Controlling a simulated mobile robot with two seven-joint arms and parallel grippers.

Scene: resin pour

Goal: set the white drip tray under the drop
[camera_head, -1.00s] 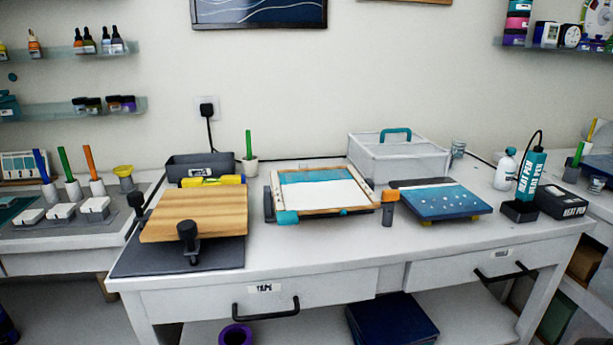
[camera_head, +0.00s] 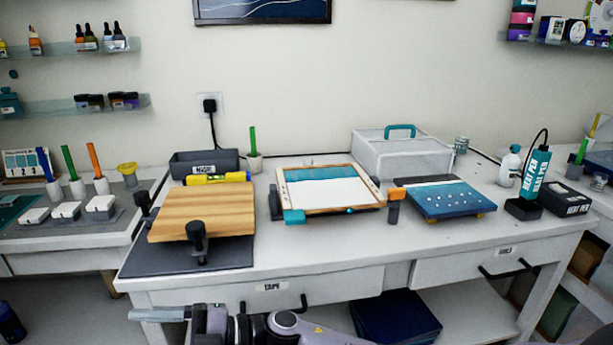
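A teal bead, which looks like the drop (camera_head: 349,210), hangs at the front edge of the wood-framed panel (camera_head: 373,192) on the middle of the bench. No tray shows under it. Several small white tray-like pieces (camera_head: 66,210) sit on a grey rack on the left side bench; I cannot tell whether one is the drip tray. My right gripper (camera_head: 138,314) reaches in low from the bottom, pointing left in front of the bench's drawer. It is seen side-on, so its opening is unclear. It is apart from the white pieces. My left gripper is not in view.
A wooden board (camera_head: 205,208) with black clamps stands on a dark mat at the left. A blue panel (camera_head: 450,201), a clear lidded box (camera_head: 402,158) and a heat pen (camera_head: 533,175) are further right. The bench's front strip is mostly clear.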

